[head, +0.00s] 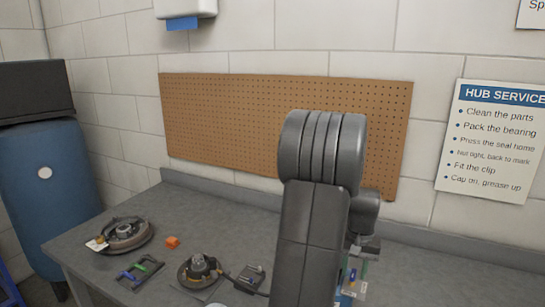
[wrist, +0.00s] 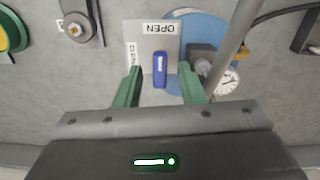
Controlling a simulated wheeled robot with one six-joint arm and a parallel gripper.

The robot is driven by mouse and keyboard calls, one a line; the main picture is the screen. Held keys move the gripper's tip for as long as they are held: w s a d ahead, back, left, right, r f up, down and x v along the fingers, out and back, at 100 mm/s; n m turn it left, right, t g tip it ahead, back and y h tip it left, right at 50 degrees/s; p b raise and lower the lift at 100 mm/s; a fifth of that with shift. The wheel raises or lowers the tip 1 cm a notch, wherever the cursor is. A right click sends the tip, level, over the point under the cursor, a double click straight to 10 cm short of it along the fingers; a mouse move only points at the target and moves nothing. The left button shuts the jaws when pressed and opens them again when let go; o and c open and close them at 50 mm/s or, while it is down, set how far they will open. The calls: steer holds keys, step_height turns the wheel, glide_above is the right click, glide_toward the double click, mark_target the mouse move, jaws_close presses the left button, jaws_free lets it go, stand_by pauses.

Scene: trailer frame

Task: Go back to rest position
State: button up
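My gripper (wrist: 160,76) shows in the wrist view with its two green fingers apart. A blue lever (wrist: 160,70) lies between the fingers in the picture, with a gap on each side and nothing held. The lever is on a grey plate (wrist: 145,33) marked OPEN, with a second word on a side label partly readable. In the head view my arm rises in front of the bench, and my gripper (head: 361,262) is low behind it, mostly hidden.
A blue round part with a gauge (wrist: 229,82) and a grey rod stand right of the plate. On the bench (head: 215,225) are a drum (head: 128,236), an orange block (head: 172,242), a hub (head: 199,267) and a handled tool (head: 139,271). A pegboard (head: 230,120) hangs behind.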

steer(key=n, duration=0.4)
steer(key=shift+n, duration=0.4)
steer(key=n, duration=0.3)
steer(key=shift+n+p, duration=0.3)
steer(key=shift+n, duration=0.1)
steer(key=n, duration=0.3)
steer(key=shift+r+n, duration=0.1)
steer(key=shift+n, duration=0.3)
steer(key=shift+n+p, duration=0.55)
steer(key=shift+n, duration=1.65)
steer(key=shift+s, duration=0.1)
